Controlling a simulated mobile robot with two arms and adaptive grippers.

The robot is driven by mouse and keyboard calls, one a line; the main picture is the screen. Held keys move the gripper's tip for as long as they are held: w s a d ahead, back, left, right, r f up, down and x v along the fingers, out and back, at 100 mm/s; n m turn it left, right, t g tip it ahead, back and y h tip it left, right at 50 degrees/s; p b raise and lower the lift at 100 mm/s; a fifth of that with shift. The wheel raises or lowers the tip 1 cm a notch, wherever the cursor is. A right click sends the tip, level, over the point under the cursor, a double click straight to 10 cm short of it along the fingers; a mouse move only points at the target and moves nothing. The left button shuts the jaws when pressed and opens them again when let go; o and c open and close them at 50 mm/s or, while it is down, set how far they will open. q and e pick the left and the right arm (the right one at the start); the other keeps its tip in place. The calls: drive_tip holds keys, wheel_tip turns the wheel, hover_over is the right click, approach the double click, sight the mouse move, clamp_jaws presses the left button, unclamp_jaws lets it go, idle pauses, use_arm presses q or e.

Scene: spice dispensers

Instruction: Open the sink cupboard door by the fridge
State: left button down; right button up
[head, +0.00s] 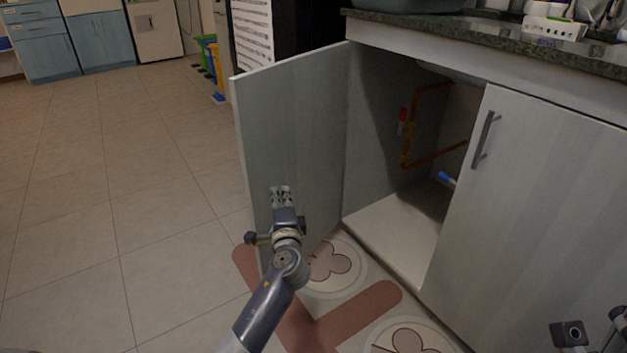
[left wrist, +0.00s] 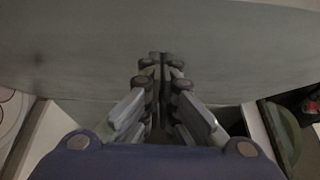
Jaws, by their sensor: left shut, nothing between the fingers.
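The sink cupboard door (head: 295,135) is the grey left door by the fridge. It stands wide open, swung out from its hinge side next to the fridge. My left gripper (head: 281,190) is shut and empty, in front of the door's face in the head view. In the left wrist view the shut fingertips (left wrist: 160,58) point at a broad grey panel (left wrist: 240,45), close to it; whether they touch cannot be told. The cupboard inside (head: 395,225) is exposed, with an orange pipe (head: 436,155). My right gripper's fingers are not in view.
The right cupboard door (head: 545,200) is closed, with a bar handle (head: 485,140). A dark counter (head: 480,35) runs above. The dark fridge (head: 305,25) stands behind the open door. A patterned mat (head: 358,310) lies on the floor. Tiled floor is clear at left.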

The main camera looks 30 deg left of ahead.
sight(269, 188)
use_arm(q)
drive_tip(key=shift+a, duration=0.15)
drive_tip(key=shift+w+a, duration=0.2)
drive_tip(key=shift+a, duration=0.7)
drive_tip(key=shift+w+a, duration=0.2)
drive_tip(key=shift+a, duration=0.7)
drive_tip(key=shift+w+a, duration=0.3)
drive_tip(key=shift+a, duration=0.75)
